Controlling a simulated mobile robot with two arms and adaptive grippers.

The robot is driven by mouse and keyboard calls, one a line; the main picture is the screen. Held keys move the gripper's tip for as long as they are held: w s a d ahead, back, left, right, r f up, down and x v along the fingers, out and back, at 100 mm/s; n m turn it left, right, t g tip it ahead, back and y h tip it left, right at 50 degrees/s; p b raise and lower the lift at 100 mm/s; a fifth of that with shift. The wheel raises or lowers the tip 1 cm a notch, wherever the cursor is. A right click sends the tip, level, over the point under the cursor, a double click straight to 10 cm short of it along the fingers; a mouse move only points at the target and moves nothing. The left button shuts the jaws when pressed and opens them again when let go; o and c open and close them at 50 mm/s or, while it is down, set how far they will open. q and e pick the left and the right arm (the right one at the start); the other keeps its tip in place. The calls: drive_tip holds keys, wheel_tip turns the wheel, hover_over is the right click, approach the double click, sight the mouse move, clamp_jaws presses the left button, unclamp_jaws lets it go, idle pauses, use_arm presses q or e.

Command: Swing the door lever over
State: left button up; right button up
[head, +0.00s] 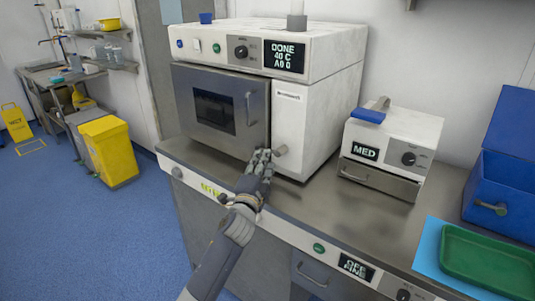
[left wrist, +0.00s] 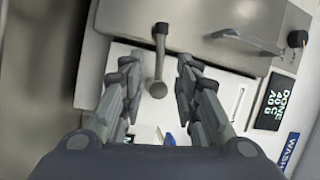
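The white machine's grey door (head: 205,105) has a dark window and a vertical handle, and it appears closed in the head view. The door lever (head: 280,150) is a short grey lever with a rounded end on the white panel right of the door. It also shows in the left wrist view (left wrist: 159,62), with its rounded end toward me. My left gripper (head: 262,157) is just beside the lever. In the left wrist view its fingers (left wrist: 157,72) are spread on either side of the lever, with visible gaps. Contact cannot be seen. My right gripper is not in view.
The machine's display (head: 284,56) reads DONE. A steel counter (head: 330,215) carries it. A smaller white unit (head: 390,140) marked MED, a blue bin (head: 500,190) and a green tray (head: 488,262) stand to the right. The counter between is clear.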

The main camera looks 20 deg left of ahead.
use_arm(q)
drive_tip(key=shift+w+a+r, duration=0.1)
drive_tip(key=shift+w+r, duration=0.05)
drive_tip(key=shift+w, duration=1.05)
drive_tip(key=shift+w+r, duration=0.1)
drive_tip(key=shift+w, duration=1.1)
clamp_jaws()
